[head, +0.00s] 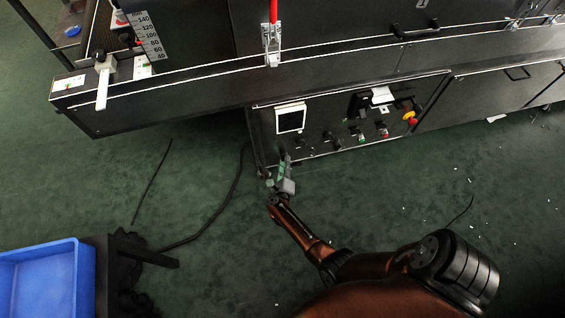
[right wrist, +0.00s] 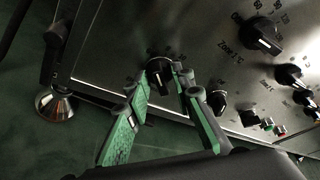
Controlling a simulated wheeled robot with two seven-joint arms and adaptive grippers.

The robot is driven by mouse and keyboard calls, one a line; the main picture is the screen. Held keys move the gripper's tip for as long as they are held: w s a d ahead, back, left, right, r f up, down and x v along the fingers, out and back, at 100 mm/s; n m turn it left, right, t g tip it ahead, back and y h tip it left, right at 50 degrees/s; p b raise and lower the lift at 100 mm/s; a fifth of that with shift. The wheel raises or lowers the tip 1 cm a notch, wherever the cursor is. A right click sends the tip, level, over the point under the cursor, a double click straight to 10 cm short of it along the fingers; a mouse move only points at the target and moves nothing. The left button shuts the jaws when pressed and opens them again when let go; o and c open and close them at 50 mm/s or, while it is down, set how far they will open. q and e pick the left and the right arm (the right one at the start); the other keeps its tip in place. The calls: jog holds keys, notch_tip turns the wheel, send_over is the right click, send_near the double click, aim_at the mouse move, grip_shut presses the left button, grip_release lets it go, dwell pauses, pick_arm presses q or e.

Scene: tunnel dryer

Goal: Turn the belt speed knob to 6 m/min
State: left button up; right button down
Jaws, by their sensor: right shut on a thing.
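In the right wrist view, my right gripper (right wrist: 166,72) has its green fingers on either side of a small black knob (right wrist: 157,76) and is shut on it. This knob is at the left end of the dark control panel (right wrist: 195,55). A pale mark shows on the knob, but its scale and label are too hidden or blurred to read, so I cannot tell its setting. In the head view, my right gripper (head: 285,166) reaches the lower left of the panel (head: 330,105), and the gripped knob is hidden. My left gripper is not in view.
A larger zone temperature knob (right wrist: 262,38) and another black knob (right wrist: 217,101) are close on the right. The panel also carries a white-framed screen (head: 290,118) and a red emergency stop (head: 411,119). A blue bin (head: 84,285) stands lower left. Cables cross the green floor.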

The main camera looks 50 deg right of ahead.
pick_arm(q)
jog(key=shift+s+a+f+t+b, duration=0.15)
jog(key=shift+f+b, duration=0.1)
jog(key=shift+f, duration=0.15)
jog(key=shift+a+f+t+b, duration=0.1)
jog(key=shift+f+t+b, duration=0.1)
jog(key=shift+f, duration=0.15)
pick_arm(e)
jog(key=shift+a+f+n+h, duration=0.1)
jog(key=shift+f+n+h, duration=0.15)
jog(key=shift+n+h, duration=0.25)
jog(key=shift+r+n, duration=0.1)
jog(key=shift+n, duration=0.2)
jog(key=c, duration=2)
grip_release()
